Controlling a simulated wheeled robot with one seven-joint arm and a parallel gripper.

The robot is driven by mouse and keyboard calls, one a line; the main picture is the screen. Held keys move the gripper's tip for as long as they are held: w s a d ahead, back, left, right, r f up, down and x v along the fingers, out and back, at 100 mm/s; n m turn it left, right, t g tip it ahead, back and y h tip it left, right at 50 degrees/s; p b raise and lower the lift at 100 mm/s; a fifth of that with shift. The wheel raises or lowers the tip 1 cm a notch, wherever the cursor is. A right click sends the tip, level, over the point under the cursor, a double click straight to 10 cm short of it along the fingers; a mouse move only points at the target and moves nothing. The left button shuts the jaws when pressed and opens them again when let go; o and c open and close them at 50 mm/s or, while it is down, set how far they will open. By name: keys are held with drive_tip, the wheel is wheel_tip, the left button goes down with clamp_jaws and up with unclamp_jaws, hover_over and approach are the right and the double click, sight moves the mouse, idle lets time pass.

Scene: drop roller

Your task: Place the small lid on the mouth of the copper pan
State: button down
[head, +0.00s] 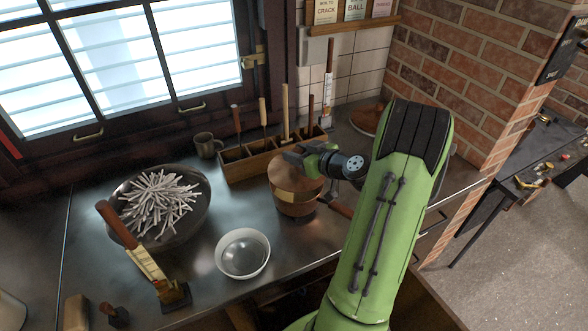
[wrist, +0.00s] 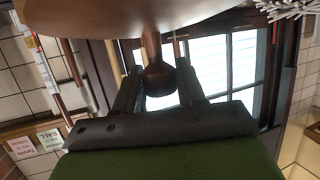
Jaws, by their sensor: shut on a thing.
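The copper pan (head: 294,207) stands on the metal counter, right of the white bowl, its handle pointing to the lower right. The small lid (head: 288,173) is a brown, round piece over the pan's mouth; it also fills the top of the wrist view (wrist: 125,14). My gripper (head: 291,152) is above the pan, and in the wrist view its two fingers (wrist: 158,78) are shut on the lid's dark knob. The lid and my gripper hide the pan's mouth. I cannot tell whether the lid touches the rim or hovers just above it.
A white bowl (head: 243,255) stands front left of the pan. A wide dark pan (head: 196,219) full of pale sticks is at the left. A wooden box (head: 238,170) with upright tools and a mug (head: 207,146) stand behind. The brick wall (head: 452,70) is at the right.

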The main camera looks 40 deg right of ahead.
wheel_tip(320, 180, down, 4)
drive_tip(key=shift+w+f, duration=0.15)
drive_tip(key=shift+f, duration=0.1)
drive_tip(key=shift+f+b, duration=0.2)
drive_tip(key=shift+b, duration=0.35)
drive_tip(key=c, duration=0.7)
unclamp_jaws()
drive_tip(key=shift+o, duration=0.2)
drive_tip(key=shift+r, duration=0.15)
